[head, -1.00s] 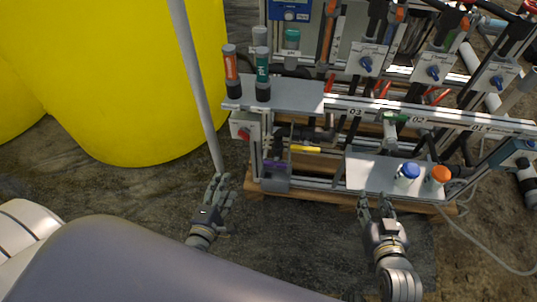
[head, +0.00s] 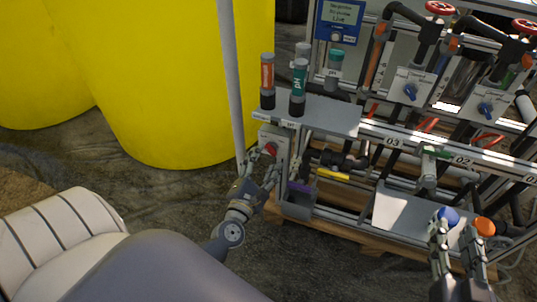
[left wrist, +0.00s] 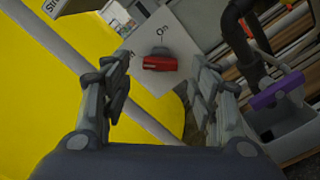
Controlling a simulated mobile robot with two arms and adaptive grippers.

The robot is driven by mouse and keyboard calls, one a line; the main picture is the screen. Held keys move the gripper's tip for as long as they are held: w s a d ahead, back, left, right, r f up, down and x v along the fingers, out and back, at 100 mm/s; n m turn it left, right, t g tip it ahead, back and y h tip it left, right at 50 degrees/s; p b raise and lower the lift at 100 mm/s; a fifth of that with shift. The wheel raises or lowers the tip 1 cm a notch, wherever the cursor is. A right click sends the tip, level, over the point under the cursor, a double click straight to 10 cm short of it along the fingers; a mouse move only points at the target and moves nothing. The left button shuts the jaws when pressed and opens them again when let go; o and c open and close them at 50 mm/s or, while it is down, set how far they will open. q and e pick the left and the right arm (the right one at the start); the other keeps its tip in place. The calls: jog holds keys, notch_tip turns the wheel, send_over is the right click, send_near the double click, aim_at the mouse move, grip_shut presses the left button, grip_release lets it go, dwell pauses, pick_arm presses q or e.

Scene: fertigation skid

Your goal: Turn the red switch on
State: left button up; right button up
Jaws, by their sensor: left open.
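The red switch (head: 270,149) sits on a pale plate at the left end of the skid. In the left wrist view, the red switch (left wrist: 160,63) shows as a red bar lying roughly across the picture. "On" is printed above it; a label at its left is partly hidden by a finger. My left gripper (head: 261,167) is open in front of the plate. In the left wrist view its fingers (left wrist: 160,80) stand either side of the switch, with no contact visible. My right gripper (head: 456,237) looks open and empty by the blue and orange caps.
A large yellow tank (head: 150,80) and a grey pole (head: 230,80) stand left of the switch. Orange and teal pH probes (head: 298,85) stand on the shelf above. A purple-topped part (head: 300,188) and a yellow handle (head: 333,174) lie right of the switch.

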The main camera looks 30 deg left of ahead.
aim_at(269, 152)
pick_arm(q)
jog(key=shift+x, duration=1.55)
jog(key=shift+d, duration=0.1)
jog(key=c, duration=1.1)
jog(key=shift+o, duration=0.2)
